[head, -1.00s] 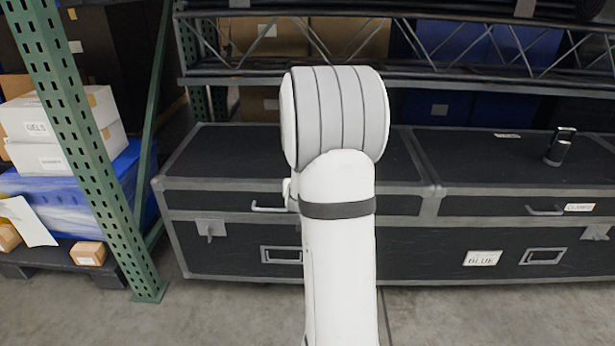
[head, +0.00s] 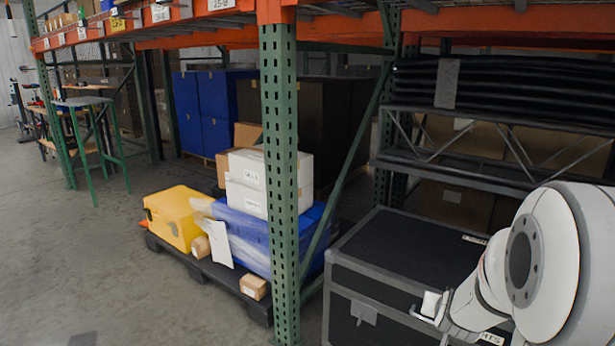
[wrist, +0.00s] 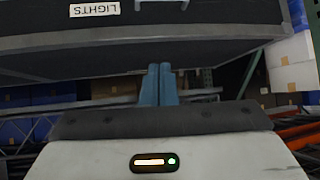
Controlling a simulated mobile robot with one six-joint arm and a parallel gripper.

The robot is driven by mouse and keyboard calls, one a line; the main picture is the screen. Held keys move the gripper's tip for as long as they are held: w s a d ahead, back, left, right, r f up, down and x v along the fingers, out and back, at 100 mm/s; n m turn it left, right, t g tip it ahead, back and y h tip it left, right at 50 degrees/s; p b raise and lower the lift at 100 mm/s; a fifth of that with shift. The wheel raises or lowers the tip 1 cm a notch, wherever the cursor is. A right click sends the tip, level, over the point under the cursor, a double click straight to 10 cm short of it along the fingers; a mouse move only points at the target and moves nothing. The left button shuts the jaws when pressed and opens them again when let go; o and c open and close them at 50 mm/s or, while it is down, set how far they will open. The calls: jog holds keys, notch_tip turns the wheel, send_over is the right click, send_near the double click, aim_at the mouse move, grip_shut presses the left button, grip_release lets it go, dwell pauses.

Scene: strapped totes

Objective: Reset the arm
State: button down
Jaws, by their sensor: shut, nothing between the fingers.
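My arm (head: 545,260) shows at the lower right of the head view, in front of the black case (head: 395,255). Its white wrist end reaches left towards the case front, and its fingertips are hard to make out there. In the wrist view, my gripper (wrist: 158,85) shows as two blue fingers side by side, touching and with nothing between them. The case, with a white LIGHTS label (wrist: 94,9), fills the top of the wrist view beyond the fingertips. Whether the fingers touch it, I cannot tell.
A green rack post (head: 280,180) stands left of the case. Behind it, a dark pallet (head: 215,270) bears a yellow case (head: 178,216), white boxes (head: 247,199) and a blue wrapped load (head: 247,240). Open concrete floor (head: 90,260) lies at the left.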

jog(key=s+a+r+n+g+y+p, duration=0.1)
jog(key=s+a+r+y+p, duration=0.1)
jog(key=s+a+r+p, duration=0.45)
jog(key=s+a+r+n+g+y+p, duration=0.15)
jog(key=a+r+p, duration=0.3)
jog(key=r, duration=0.55)
jog(key=s+a+r+n+g+p, duration=0.1)
jog(key=s+a+r+g+p, duration=0.1)
jog(key=s+r, duration=0.4)
jog(key=s+a+r+n+g+p, duration=0.2)
jog(key=s+a+r+p, duration=0.2)
jog(key=s+r+p, duration=0.2)
jog(key=shift+s+a+r+y+p, duration=0.25)
jog(key=shift+s+a+y+p, duration=0.1)
jog(key=shift+s+p, duration=0.35)
